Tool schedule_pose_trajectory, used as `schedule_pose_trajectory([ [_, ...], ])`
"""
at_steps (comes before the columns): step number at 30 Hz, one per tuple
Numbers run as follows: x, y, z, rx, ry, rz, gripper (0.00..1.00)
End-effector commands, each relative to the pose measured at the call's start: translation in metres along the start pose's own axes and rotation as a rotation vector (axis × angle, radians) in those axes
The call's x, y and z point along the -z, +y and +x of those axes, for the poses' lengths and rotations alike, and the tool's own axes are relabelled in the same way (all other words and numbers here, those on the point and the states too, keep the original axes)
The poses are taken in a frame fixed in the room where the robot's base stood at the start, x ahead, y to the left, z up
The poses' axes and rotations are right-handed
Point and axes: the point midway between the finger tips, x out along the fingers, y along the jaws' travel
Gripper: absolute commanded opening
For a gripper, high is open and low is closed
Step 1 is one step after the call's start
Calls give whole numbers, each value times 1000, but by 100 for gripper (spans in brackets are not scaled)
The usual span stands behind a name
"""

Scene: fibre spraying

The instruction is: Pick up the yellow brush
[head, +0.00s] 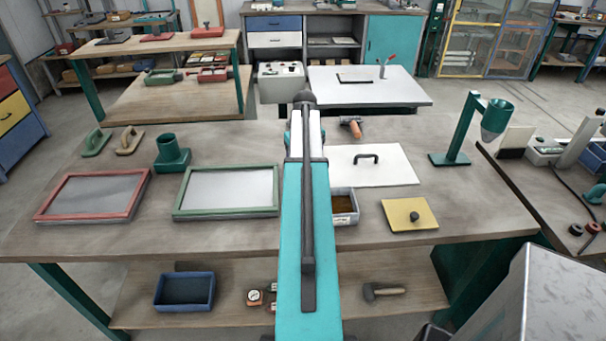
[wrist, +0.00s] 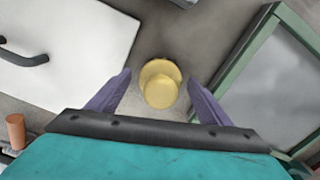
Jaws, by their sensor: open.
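The yellow brush (wrist: 161,84) shows in the wrist view as a round, stepped yellow shape seen from above, between my two purple fingers. My gripper (wrist: 159,79) is open, with one finger on each side of it and visible gaps between. I cannot tell how far the fingertips are above the table, or whether bristles lie under the yellow part. In the head view my own arm hides the brush and the gripper.
A white plate with a dark handle (head: 372,167) lies to the right of my arm, and a green-framed screen (head: 228,212) to the left. A small tray (head: 343,217), a yellow board with a knob (head: 421,225) and an orange-handled tool (head: 350,124) are nearby.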

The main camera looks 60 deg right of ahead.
Motion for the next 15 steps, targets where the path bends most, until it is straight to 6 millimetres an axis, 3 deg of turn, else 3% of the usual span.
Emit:
schedule_pose_trajectory([
  [1, 0, 0, 0, 0, 0, 0, 72],
  [9, 0, 0, 0, 0, 0, 0, 27],
  [15, 0, 0, 0, 0, 0, 0, 27],
])
